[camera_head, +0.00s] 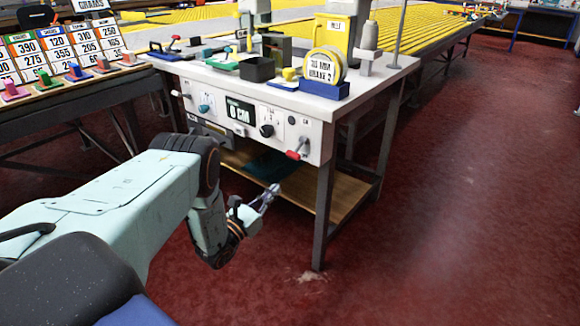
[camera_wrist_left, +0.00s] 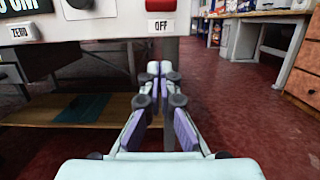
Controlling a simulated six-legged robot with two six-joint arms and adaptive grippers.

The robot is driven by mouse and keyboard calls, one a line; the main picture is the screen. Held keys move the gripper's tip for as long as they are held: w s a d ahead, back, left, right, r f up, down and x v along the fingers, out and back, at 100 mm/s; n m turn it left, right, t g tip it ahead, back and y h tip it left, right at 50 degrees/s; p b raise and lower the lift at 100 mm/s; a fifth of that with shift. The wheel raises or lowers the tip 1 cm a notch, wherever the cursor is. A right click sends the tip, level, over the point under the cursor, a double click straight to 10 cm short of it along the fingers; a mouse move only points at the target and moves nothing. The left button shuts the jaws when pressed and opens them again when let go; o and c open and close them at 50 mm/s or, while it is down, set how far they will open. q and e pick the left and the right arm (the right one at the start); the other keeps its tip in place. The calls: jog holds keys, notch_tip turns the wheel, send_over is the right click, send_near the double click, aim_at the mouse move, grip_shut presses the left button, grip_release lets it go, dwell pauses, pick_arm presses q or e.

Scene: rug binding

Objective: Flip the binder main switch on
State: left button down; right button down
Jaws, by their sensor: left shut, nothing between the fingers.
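The binder (camera_head: 298,98) is a white machine table with a control panel on its front. The main switch, a lever with a red handle (camera_head: 293,155), sticks out at the panel's right end. In the left wrist view the red handle (camera_wrist_left: 160,5) is cut by the top edge, just above a label reading OFF (camera_wrist_left: 160,26). My left gripper (camera_head: 272,190) is shut and empty, below and left of the lever and apart from it. Its fingertips (camera_wrist_left: 159,68) show below the label in the wrist view. My right gripper is not in view.
The panel also has a black knob (camera_head: 267,131), a teal knob (camera_head: 204,108) and a display (camera_head: 240,111). A wooden shelf (camera_head: 328,192) with a dark teal item lies under the table. A dark table leg (camera_head: 323,215) stands right of my gripper. Open red floor lies further right.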

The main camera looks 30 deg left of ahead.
aim_at(298, 149)
pick_arm(q)
jog(key=shift+w, duration=0.1)
jog(key=a+b+x, duration=0.1)
jog(key=b+x, duration=0.3)
jog(key=x, duration=0.6)
jog(key=shift+s+d+r, duration=0.25)
jog(key=shift+s+r, duration=0.25)
jog(key=shift+r, duration=0.35)
jog(key=shift+s+d+r, duration=0.25)
jog(key=shift+s+r, duration=0.3)
jog(key=shift+r, duration=0.3)
jog(key=shift+s, duration=0.1)
jog(key=shift+a+p, duration=0.1)
jog(key=shift+p, duration=0.25)
